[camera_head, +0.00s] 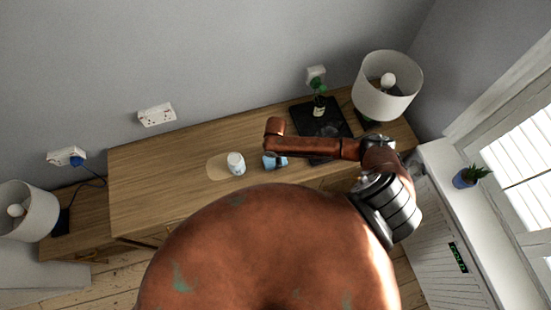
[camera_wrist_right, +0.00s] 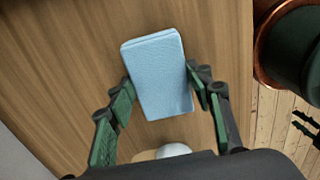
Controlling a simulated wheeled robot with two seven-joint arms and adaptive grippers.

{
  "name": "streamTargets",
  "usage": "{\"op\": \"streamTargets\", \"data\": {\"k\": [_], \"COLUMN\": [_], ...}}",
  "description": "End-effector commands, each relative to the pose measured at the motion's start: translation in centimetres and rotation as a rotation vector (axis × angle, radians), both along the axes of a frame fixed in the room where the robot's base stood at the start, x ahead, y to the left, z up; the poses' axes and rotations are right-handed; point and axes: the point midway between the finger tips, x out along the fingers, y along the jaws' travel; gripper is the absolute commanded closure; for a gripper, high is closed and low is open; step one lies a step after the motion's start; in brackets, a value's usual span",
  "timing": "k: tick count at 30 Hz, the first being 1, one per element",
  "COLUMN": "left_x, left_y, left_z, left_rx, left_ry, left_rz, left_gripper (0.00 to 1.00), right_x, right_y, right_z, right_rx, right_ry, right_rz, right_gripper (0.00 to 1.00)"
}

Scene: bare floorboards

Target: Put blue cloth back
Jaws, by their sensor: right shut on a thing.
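The blue cloth (camera_wrist_right: 158,75) is a folded pale blue block, seen over the wood tabletop in the right wrist view. My right gripper (camera_wrist_right: 158,88) is shut on it, with a green finger against each side. In the head view the cloth (camera_head: 275,162) shows just below the end of my right arm, whose gripper is hidden there. I cannot tell whether the cloth touches the tabletop. Dark finger-like parts at the right edge of the right wrist view may be my left gripper (camera_wrist_right: 305,128); their opening is unclear. My left arm is not in the head view.
The wooden desk (camera_head: 150,180) holds a white cup (camera_head: 236,163) on a pale oval mat (camera_head: 215,167), left of the cloth. A black tray (camera_head: 335,125), a small plant (camera_head: 319,102) and a lamp (camera_head: 388,85) stand at the right. The desk's left part is clear.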

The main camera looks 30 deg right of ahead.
Motion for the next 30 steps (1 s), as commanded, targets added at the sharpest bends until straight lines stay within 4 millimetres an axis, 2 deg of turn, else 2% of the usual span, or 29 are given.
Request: {"op": "streamTargets", "data": {"k": [7, 8, 15, 25, 30], "left_x": [0.0, 0.0, 0.1, 0.1, 0.1], "left_y": [0.0, 0.0, 0.0, 0.0, 0.0], "left_z": [0.0, 0.0, 0.0, 0.0, 0.0], "left_rx": [0.000, 0.000, 0.000, 0.000, 0.000], "left_ry": [-0.001, -0.001, -0.001, -0.002, -0.002], "left_rz": [0.000, 0.000, 0.000, 0.000, 0.000], "left_gripper": [0.60, 0.60, 0.60, 0.60, 0.60], "right_x": [0.0, 0.0, 0.0, 0.0, 0.1], "right_y": [0.1, 0.1, 0.0, 0.0, 0.0], "right_z": [-0.3, -0.3, -0.3, 0.1, 2.5], "right_rx": [0.001, 0.001, 0.001, 0.001, 0.000], "right_ry": [-0.001, -0.001, -0.001, -0.001, -0.004], "right_rz": [0.001, 0.001, 0.001, 0.001, 0.004], "right_gripper": [0.72, 0.51, 0.36, 0.36, 0.36]}}
